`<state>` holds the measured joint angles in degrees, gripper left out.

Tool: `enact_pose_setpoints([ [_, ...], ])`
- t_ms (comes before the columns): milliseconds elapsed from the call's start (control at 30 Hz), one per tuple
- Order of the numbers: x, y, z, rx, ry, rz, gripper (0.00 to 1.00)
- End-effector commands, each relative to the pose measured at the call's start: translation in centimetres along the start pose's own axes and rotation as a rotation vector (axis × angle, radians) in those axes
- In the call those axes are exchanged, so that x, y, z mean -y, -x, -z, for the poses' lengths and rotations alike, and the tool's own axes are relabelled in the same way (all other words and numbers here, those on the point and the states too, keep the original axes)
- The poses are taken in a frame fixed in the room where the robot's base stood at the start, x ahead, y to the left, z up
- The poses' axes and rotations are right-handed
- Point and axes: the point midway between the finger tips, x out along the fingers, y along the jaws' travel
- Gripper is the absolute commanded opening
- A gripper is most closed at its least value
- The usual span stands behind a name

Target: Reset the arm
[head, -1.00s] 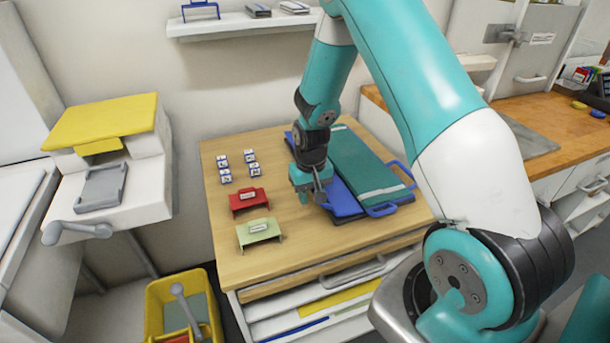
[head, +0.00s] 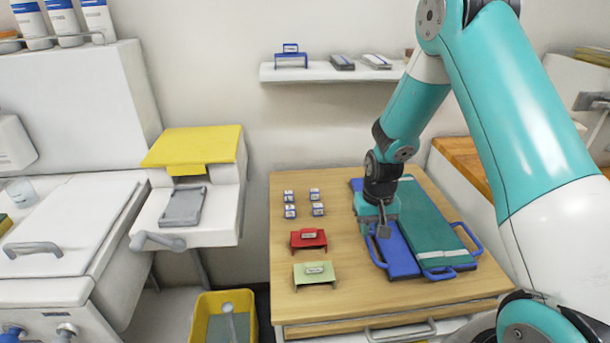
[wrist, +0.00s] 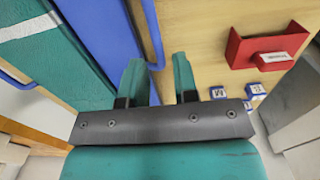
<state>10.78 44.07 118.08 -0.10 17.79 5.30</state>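My gripper (head: 383,228) hangs at the end of my bent arm, over the left edge of the blue folded item on the wooden-topped table. In the wrist view, the two teal fingers of my gripper (wrist: 158,70) stand apart. A blue handle (wrist: 153,35) shows in the gap between them, but they do not close on it. The blue item (head: 401,262) lies beside and partly under a green item (head: 428,225) with a pale stripe. Contact between fingers and blue item cannot be told.
On the table (head: 350,300) are a red holder (head: 309,239), a pale green holder (head: 314,272) and several small labelled blocks (head: 303,203). A white station with a yellow top (head: 195,146) and a yellow bin (head: 207,318) stand left. A wall shelf (head: 330,75) is behind.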

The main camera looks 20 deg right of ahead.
Motion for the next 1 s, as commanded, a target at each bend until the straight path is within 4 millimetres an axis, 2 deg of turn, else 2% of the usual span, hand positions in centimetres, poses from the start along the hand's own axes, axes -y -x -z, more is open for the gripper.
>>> enact_pose_setpoints([
  [167, 0.7, 0.8, -0.2, -0.004, 0.016, 0.008, 0.28],
  [267, 2.8, 3.6, -0.9, -0.016, 0.069, 0.042, 0.28],
  [367, 6.3, 8.2, -3.0, -0.032, 0.168, 0.099, 0.28],
  [467, 9.9, 13.2, -6.7, -0.044, 0.3, 0.167, 0.28],
  [500, 11.1, 15.0, -8.5, -0.047, 0.356, 0.193, 0.28],
  [600, 13.5, 18.9, -13.5, -0.053, 0.499, 0.253, 0.28],
  [700, 14.8, 21.9, -18.5, -0.058, 0.639, 0.302, 0.28],
  [833, 15.2, 24.1, -23.8, -0.062, 0.782, 0.344, 0.28],
  [900, 15.2, 24.8, -25.6, -0.062, 0.835, 0.357, 0.28],
  [1000, 15.1, 25.2, -27.1, -0.062, 0.878, 0.368, 0.28],
])
